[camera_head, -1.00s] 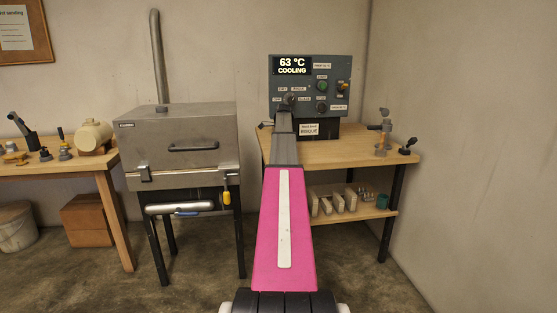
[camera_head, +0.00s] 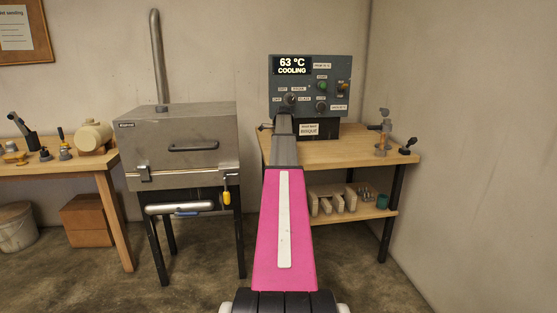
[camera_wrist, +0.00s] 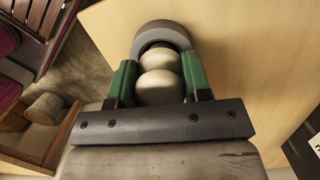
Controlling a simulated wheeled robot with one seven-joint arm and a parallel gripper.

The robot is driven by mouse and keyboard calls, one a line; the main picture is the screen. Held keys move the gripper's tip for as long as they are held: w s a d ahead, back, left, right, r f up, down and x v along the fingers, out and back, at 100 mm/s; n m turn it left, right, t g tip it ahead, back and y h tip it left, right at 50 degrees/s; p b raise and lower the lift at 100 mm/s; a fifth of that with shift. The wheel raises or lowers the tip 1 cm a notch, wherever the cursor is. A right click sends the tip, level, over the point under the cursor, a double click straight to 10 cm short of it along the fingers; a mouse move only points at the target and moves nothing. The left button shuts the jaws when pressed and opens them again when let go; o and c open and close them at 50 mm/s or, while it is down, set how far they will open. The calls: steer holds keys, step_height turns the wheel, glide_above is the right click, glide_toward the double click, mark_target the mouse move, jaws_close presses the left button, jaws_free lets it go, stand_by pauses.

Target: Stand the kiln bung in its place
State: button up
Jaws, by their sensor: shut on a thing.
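In the wrist view my gripper (camera_wrist: 160,84) has its green fingers shut on a pale, rounded two-lobed piece, which I take to be the kiln bung (camera_wrist: 159,90). A grey ring (camera_wrist: 164,31) shows just beyond the bung, against pale wood. The bung's far end overlaps the ring's opening; I cannot tell whether it is inside the ring or only in front of it. In the head view my arm hides the gripper and bung. The steel kiln (camera_head: 180,145) stands left of my arm, with its lid down.
A grey control box (camera_head: 311,85) reading 63 °C COOLING stands on the right wooden bench (camera_head: 350,151). A clamp-like tool (camera_head: 382,135) stands at that bench's right. Pale blocks (camera_head: 333,200) sit on its lower shelf. Another bench (camera_head: 55,168) with tools is at the left.

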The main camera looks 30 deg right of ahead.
steer(key=shift+f, duration=0.2)
steer(key=o, duration=1.7)
steer(key=shift+o, duration=0.6)
